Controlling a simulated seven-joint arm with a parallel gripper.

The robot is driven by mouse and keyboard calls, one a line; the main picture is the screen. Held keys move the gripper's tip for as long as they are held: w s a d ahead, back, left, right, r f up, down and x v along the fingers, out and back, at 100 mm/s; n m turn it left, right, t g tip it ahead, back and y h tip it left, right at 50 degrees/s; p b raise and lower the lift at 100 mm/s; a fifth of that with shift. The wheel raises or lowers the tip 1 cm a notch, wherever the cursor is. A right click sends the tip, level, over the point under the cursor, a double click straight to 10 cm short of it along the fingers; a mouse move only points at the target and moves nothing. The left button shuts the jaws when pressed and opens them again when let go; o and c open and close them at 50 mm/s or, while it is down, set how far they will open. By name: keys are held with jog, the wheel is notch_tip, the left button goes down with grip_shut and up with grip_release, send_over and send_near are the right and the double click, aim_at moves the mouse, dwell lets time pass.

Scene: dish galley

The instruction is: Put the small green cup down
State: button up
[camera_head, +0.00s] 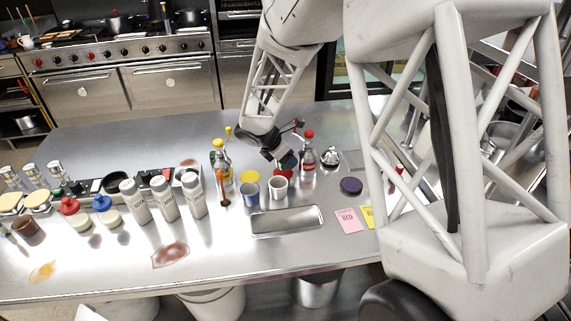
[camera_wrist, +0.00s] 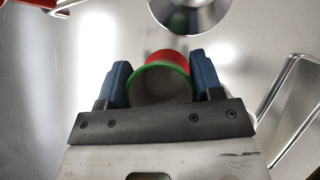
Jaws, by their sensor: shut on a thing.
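My gripper (camera_wrist: 160,85) is shut on the small green cup (camera_wrist: 182,70), one blue-padded finger on each side. In the wrist view I see the cup's green rim and grey inside. In the head view my gripper (camera_head: 284,160) is over the middle of the steel counter, and the cup is mostly hidden by the fingers. A red round piece (camera_head: 283,173) shows just below it on the counter; red (camera_wrist: 166,56) also shows beyond the cup's rim in the wrist view. I cannot tell whether the cup touches it.
A white cup (camera_head: 278,189) and a blue cup (camera_head: 250,194) stand in front. A red-capped bottle (camera_head: 308,155) is close on the right. A steel tray (camera_head: 288,221) lies nearer.

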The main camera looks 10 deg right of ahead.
jog(key=shift+f, duration=1.5)
jog(key=shift+f, duration=0.15)
jog(key=o, duration=1)
jog(key=shift+r, duration=0.2)
jog(key=v, duration=1.2)
